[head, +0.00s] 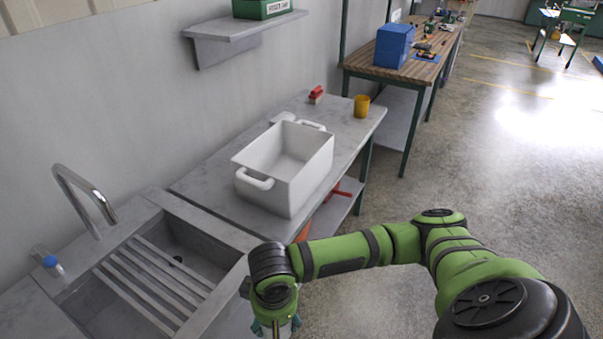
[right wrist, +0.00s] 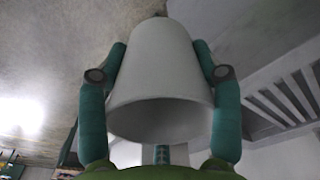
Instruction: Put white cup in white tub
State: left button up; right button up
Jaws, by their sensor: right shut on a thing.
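The white cup (right wrist: 160,70) fills the middle of the right wrist view. My right gripper (right wrist: 160,55) is shut on it, with a teal finger against each side. The cup's open rim faces the camera. In the head view the right gripper (head: 276,328) is at the bottom edge, in front of the sink counter; the cup cannot be made out there. The white tub (head: 262,190) stands on the grey counter beyond the sink, upright, with a handle at each end. Its visible inside looks empty. My left gripper is out of view.
A sink with a slatted rack (head: 150,285) and a curved tap (head: 85,195) lies left of my right arm. A yellow cup (head: 361,106) and a red-topped item (head: 316,95) stand on the counter (head: 345,140) behind the tub. Open floor lies to the right.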

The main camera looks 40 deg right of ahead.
aim_at(296, 171)
jog(key=i+l, duration=0.1)
jog(key=l, duration=0.4)
jog(key=i+l, duration=0.15)
jog(key=l, duration=0.35)
jog(key=i+l, duration=0.1)
jog(key=l, duration=0.35)
jog(key=i+l, duration=0.1)
jog(key=l, duration=0.4)
